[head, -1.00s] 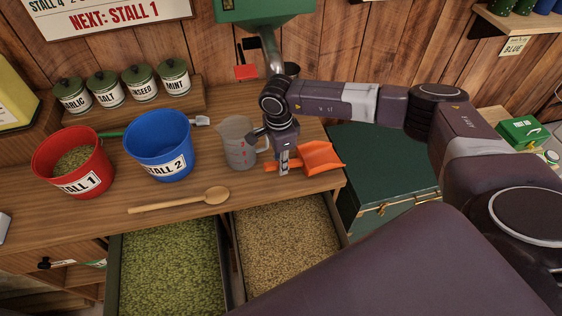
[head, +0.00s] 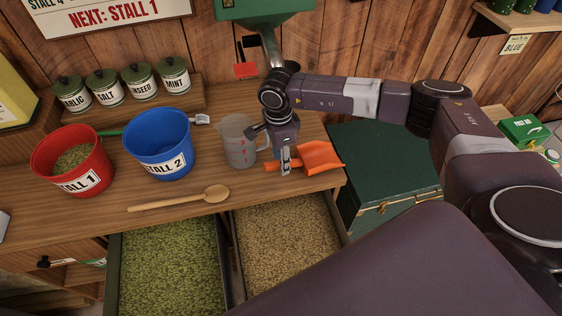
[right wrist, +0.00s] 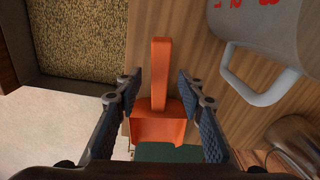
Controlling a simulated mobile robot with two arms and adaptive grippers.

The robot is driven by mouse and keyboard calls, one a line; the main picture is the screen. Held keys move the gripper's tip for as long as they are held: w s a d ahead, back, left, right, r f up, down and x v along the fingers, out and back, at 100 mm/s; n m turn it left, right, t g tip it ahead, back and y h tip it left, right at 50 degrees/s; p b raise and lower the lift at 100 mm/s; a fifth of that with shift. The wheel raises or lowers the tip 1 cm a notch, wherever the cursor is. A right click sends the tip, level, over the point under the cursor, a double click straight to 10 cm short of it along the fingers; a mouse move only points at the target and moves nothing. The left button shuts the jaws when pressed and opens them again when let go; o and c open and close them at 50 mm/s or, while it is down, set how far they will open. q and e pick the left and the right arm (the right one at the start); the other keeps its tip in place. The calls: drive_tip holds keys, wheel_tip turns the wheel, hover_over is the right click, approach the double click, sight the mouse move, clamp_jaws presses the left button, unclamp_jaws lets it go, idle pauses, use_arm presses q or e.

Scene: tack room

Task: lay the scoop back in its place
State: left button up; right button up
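An orange scoop (head: 320,158) lies on the wooden bench near its right front corner, handle to the left. In the right wrist view the scoop (right wrist: 158,125) sits between the fingers. My right gripper (head: 286,162) is over the handle, pointing down. Its fingers stand apart on either side of the handle, with a gap on both sides. My left gripper is not in view.
A measuring jug (head: 237,142) stands just left of my right gripper. A wooden spoon (head: 180,199), a blue bucket (head: 158,145) and a red bucket (head: 72,163) are farther left. Two open feed drawers (head: 290,245) jut out in front. A green chest (head: 385,175) stands right.

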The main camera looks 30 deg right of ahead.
wheel_tip(320, 180, up, 10)
drive_tip(key=shift+a+r, duration=0.15)
drive_tip(key=shift+r, duration=0.1)
idle(0.3)
wheel_tip(320, 180, up, 8)
drive_tip(key=p, duration=0.4)
